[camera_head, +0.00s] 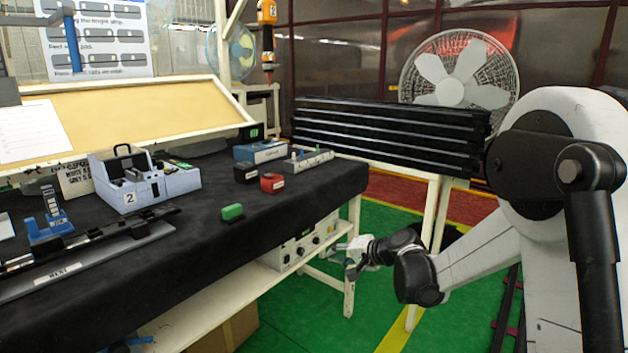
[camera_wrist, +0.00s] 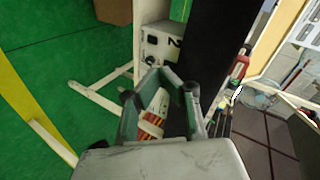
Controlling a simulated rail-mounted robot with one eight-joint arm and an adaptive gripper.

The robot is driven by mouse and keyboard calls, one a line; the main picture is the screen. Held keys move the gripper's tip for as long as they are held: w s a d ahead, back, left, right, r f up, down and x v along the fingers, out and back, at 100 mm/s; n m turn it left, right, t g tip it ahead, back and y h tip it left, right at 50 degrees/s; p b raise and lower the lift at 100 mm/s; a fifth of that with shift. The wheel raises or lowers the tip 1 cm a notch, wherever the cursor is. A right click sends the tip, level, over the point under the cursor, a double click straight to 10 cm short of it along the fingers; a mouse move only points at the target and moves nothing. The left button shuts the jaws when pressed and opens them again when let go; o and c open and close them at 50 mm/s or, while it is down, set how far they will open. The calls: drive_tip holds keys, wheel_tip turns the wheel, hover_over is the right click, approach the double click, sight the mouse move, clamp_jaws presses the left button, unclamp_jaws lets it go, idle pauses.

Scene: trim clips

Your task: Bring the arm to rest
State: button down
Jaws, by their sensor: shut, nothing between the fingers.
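My gripper (camera_head: 352,256) shows in the head view off the front right of the black-covered workbench (camera_head: 190,250), beside its legs and over the green floor. It is shut and empty. My white and black arm reaches in from the right. In the wrist view my gripper (camera_wrist: 162,78) is seen from behind, its fingers pointing toward the bench's legs and the white numbered box on the lower shelf. No object is held.
The white control box (camera_head: 300,243) stands on the lower shelf near my gripper. A green block (camera_head: 232,212) lies near the bench's front edge. A rack of black strips (camera_head: 390,133) stands behind my arm. Green floor (camera_head: 375,225) is open around the gripper.

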drive_tip(key=s+d+r+n+g+h, duration=0.1)
drive_tip(key=s+d+r+h, duration=0.15)
drive_tip(key=s+r, duration=0.45)
drive_tip(key=s+d+r+n+h, duration=0.1)
drive_tip(key=s+d+r+h, duration=0.15)
drive_tip(key=s, duration=0.85)
drive_tip(key=s+d+f+n+h, duration=0.15)
drive_tip(key=s+d, duration=0.35)
drive_tip(key=s, duration=0.6)
drive_tip(key=s+d+n+h, duration=0.2)
drive_tip(key=s+d, duration=0.2)
drive_tip(key=s, duration=0.7)
wheel_tip(320, 180, up, 12)
drive_tip(key=p, duration=1.2)
drive_tip(key=shift+s+d, duration=0.15)
drive_tip(key=shift+f+m+h, duration=0.1)
drive_tip(key=shift+m+h, duration=0.15)
